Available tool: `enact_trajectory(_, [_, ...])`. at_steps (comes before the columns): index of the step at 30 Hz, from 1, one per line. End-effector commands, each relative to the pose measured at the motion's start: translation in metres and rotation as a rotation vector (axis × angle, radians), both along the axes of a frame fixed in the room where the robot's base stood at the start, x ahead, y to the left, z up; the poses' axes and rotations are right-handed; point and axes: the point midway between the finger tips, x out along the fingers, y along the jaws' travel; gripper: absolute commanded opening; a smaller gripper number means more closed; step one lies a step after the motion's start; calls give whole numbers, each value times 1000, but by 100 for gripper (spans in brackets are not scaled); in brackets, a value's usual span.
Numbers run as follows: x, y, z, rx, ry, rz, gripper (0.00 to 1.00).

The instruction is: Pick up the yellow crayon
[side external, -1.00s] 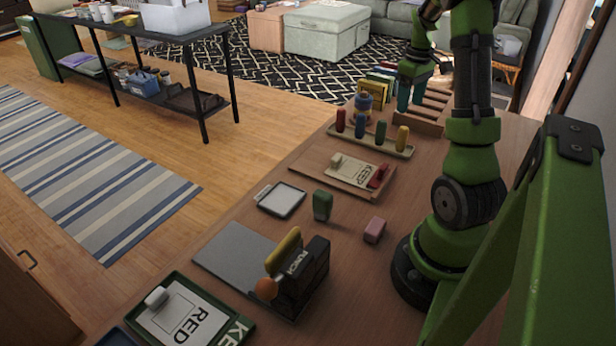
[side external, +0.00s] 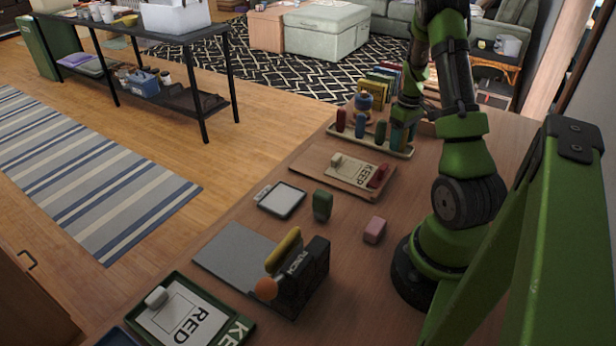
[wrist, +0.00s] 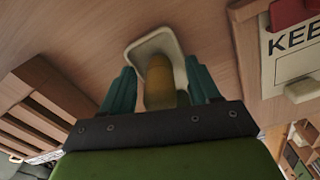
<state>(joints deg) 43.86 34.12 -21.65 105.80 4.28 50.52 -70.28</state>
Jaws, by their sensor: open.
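The yellow crayon (wrist: 159,82) stands at the end of a pale tray (wrist: 146,45) in the wrist view. My gripper (wrist: 160,85) is open, with one teal finger on each side of the crayon. Whether the fingers touch it I cannot tell. In the side external view my gripper (side external: 401,132) is over the right end of the tray (side external: 350,138) and hides the yellow crayon. A red crayon (side external: 341,120), a blue crayon (side external: 360,124) and a green crayon (side external: 380,132) stand in the same tray.
A wooden board with a KEEP card (side external: 352,172) lies in front of the tray. A slotted wooden rack (wrist: 45,110) is to the left in the wrist view. A green block (side external: 322,205), a pink block (side external: 375,230) and a hole punch (side external: 298,280) stand nearer on the table.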

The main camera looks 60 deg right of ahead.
Motion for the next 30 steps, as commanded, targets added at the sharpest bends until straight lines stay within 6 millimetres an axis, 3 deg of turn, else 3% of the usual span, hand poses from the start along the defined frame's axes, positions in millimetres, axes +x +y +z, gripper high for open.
enact_trajectory(4, [0, 0, 0, 0, 0, 0, 61])
enact_trajectory(16, [0, 0, 1, 0, 0, 0, 1])
enact_trajectory(25, [0, 0, 3, -1, -1, 0, 0])
enact_trajectory(30, [1, -1, 16, -3, -2, 0, 0])
